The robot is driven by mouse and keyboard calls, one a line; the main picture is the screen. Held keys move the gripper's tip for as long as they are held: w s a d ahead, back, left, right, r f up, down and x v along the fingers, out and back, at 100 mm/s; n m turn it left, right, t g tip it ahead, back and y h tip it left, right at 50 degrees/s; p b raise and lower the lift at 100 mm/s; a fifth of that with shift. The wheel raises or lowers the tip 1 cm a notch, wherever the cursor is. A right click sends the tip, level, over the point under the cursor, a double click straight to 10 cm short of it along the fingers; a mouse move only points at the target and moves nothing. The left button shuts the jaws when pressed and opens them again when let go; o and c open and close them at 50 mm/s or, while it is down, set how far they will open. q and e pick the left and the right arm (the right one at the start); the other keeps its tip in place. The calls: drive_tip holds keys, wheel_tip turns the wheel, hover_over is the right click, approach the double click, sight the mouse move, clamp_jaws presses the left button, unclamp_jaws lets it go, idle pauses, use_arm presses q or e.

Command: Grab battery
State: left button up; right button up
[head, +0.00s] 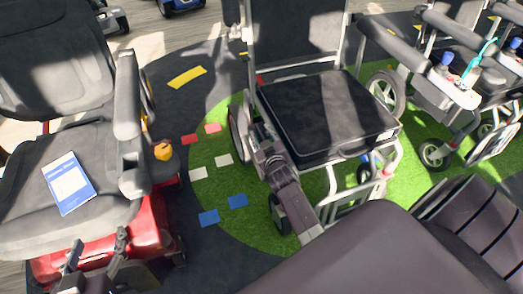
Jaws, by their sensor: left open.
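I cannot make out a thing that is clearly a battery. My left gripper (97,248) is at the lower left, in front of the red base (150,232) of a grey-seated scooter chair (82,150). Its two dark fingers are spread apart, with nothing seen between them. A brownish arm of mine reaches up beside the folding wheelchair with a black seat (325,112). My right gripper (268,150) seems to be at its far end, beside the seat's left edge. Its fingers cannot be told apart, and I cannot tell whether it touches the wheelchair.
A blue and white booklet (68,184) lies on the grey seat. A small orange object (163,151) is beside that chair's armrest. Other wheelchairs (450,75) stand at the right. Coloured floor patches (238,201) lie on the dark floor and the green round mat (228,222) between the chairs.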

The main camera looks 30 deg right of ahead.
clamp_jaws()
idle(0.4)
drive_tip(key=shift+w+r, duration=0.2)
drive_tip(key=shift+r, duration=0.1)
